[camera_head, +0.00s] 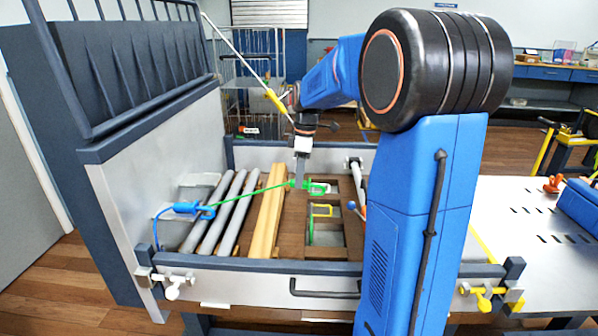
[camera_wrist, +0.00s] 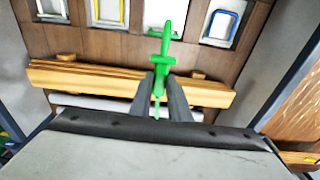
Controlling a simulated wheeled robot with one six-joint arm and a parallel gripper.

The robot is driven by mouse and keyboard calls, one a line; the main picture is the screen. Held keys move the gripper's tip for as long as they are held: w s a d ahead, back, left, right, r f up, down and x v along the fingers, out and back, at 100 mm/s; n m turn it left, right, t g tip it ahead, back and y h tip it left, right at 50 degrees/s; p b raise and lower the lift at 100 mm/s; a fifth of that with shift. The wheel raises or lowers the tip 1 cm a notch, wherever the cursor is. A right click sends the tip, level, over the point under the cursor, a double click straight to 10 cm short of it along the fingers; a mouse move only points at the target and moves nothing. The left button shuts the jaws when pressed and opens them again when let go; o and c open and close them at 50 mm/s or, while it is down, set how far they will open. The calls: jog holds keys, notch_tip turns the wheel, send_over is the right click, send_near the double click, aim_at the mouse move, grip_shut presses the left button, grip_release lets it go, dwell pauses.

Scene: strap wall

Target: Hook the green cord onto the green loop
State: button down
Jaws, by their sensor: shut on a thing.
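The green cord (camera_head: 245,196) runs taut from a blue hooked piece (camera_head: 190,208) at the left up to my gripper (camera_head: 300,184). In the wrist view my gripper (camera_wrist: 160,98) is shut on the cord's green end piece (camera_wrist: 164,48), which points away between the fingers. A green loop (camera_head: 320,188) sits at a recess just right of the fingertips in the head view. In the wrist view the end piece overlaps that recess and partly hides the green there. I cannot tell whether the end piece touches the loop.
The wrist view shows a blue loop (camera_wrist: 222,22) to the right. Wooden beams (camera_head: 268,212) and grey rollers (camera_head: 232,212) lie left of the recesses.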

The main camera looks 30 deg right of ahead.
jog(key=shift+s+d+f, duration=0.2)
jog(key=shift+d+f, duration=0.2)
jog(key=shift+f, duration=0.3)
notch_tip(320, 180, down, 10)
jog(key=d, duration=0.1)
jog(key=shift+s+f, duration=0.25)
jog(key=shift+s, duration=0.2)
dwell(0.5)
jog(key=shift+w+a, duration=0.3)
jog(key=shift+a, duration=0.05)
dwell(1.1)
jog(key=shift+w+a, duration=0.4)
jog(key=shift+a, duration=0.2)
jog(key=shift+w+a, duration=0.25)
jog(key=shift+a, duration=0.15)
jog(key=shift+w+a, duration=0.2)
jog(key=shift+a, duration=0.1)
